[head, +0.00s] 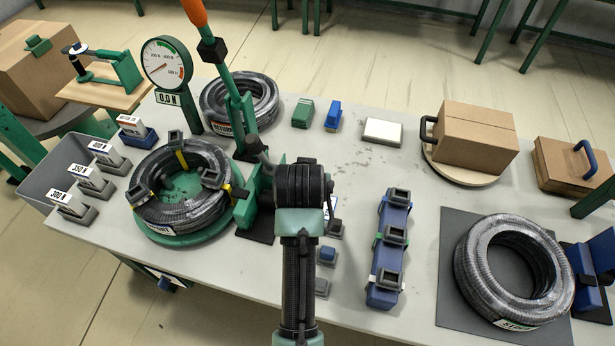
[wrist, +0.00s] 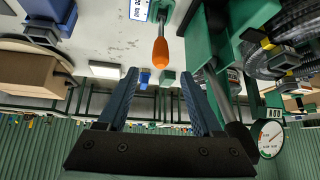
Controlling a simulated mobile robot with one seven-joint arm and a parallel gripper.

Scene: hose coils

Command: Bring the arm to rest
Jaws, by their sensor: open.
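My gripper (wrist: 158,76) shows in the wrist view with its two dark blue fingers spread and nothing between them. In the head view my arm reaches up from the bottom centre over the table, and its fingers cannot be made out there. A tool with an orange tip (wrist: 160,52) shows beyond the fingertips in the wrist view, apart from them as far as I can tell. A green lever with an orange handle (head: 195,12) stands up just left of my arm in the head view.
A hose coil (head: 180,210) lies on a green turntable, another (head: 240,108) behind it, a third (head: 510,270) on a dark mat at right. A round gauge (head: 165,63) reads 0.0 N. A blue clamp rack (head: 386,255) and cardboard box (head: 475,138) stand right of my arm.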

